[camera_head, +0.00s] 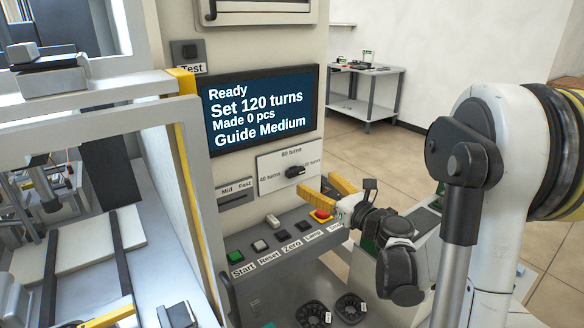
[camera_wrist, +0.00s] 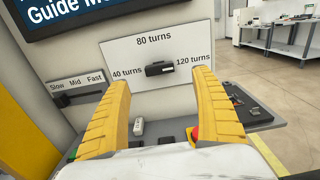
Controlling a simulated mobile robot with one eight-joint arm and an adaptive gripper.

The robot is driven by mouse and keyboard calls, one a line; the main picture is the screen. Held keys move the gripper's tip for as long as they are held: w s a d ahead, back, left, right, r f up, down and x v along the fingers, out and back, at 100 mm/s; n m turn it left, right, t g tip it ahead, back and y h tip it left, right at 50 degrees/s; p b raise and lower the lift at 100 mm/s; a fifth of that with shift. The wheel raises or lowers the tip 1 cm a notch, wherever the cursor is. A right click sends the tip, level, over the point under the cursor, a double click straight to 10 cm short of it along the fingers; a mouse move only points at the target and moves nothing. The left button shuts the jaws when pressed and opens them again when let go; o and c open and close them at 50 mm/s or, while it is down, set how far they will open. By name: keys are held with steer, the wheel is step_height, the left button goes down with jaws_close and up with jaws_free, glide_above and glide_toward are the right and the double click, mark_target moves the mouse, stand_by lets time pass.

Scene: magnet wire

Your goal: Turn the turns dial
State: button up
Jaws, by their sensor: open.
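The turns dial is a black, elongated knob (camera_head: 295,171) on a white plate (camera_head: 265,184) marked 40, 80 and 120 turns. In the wrist view the knob (camera_wrist: 159,69) lies nearly level, with its right end towards the 120 turns mark. The screen (camera_head: 260,106) reads Ready, Set 120 turns, Made 0 pcs, Guide Medium. My gripper (camera_head: 315,183) is open and empty, its yellow fingers pointing at the plate. In the wrist view my gripper (camera_wrist: 160,79) has one finger on each side of the knob, with no visible contact.
Below the plate is a shelf with a green Start button (camera_head: 235,257), more labelled buttons and a red stop button (camera_head: 321,214) close under my gripper. A Slow-Mid-Fast slider (camera_head: 236,195) is left of the plate. A grey side table (camera_head: 366,105) stands far behind.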

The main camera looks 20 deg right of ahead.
mark_target(298, 171)
steer(key=w, duration=0.3)
steer(key=w+a+b, duration=0.1)
steer(key=w, duration=0.2)
steer(key=w+a, duration=0.1)
steer(key=w, duration=0.2)
steer(key=shift+w+a, duration=0.1)
steer(key=shift+w, duration=0.25)
steer(key=c, duration=1.2)
